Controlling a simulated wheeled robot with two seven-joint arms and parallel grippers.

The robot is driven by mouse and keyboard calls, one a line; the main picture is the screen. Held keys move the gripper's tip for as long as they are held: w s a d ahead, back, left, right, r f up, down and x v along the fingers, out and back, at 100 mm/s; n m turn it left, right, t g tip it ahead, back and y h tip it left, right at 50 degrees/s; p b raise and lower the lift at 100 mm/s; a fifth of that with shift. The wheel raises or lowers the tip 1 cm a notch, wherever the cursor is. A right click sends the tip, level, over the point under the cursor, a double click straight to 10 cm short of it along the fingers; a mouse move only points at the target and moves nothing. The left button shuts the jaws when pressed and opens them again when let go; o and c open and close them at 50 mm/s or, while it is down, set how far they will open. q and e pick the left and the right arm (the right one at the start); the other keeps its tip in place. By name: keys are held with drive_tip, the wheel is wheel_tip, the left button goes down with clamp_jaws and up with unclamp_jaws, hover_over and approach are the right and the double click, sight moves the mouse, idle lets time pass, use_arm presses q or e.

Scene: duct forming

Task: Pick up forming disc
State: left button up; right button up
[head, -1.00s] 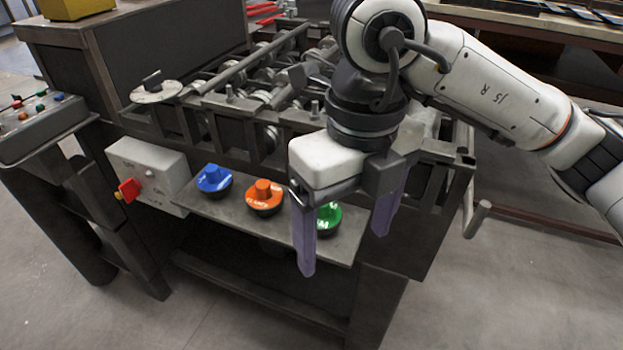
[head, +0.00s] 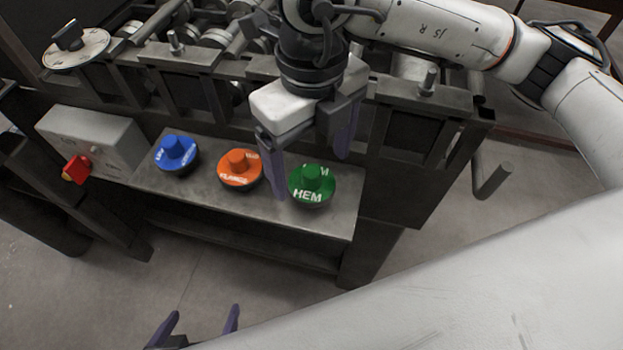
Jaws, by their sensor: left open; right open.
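Three forming discs stand in a row on a grey shelf (head: 225,207) at the front of the machine. The blue disc (head: 176,153) is on the left, the orange disc (head: 240,168) in the middle, and the green disc (head: 312,184), marked HEM, on the right. My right gripper (head: 310,176) is open with its fingers pointing down. Its left finger shows between the orange and green discs and its right finger is behind the green disc. I cannot tell whether it touches either disc. My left gripper (head: 203,322) is open and empty at the bottom edge, well below the shelf.
A grey switch box (head: 92,138) with a red knob (head: 76,168) is left of the shelf. The machine's rollers and dark frame (head: 415,130) rise behind the discs. A bent handle (head: 493,182) sticks out at right. The floor in front is clear.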

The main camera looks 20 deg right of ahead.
sight(311, 171)
drive_tip(key=shift+f, duration=1.6)
drive_tip(key=shift+w+r, duration=0.1)
drive_tip(key=c, duration=1.5)
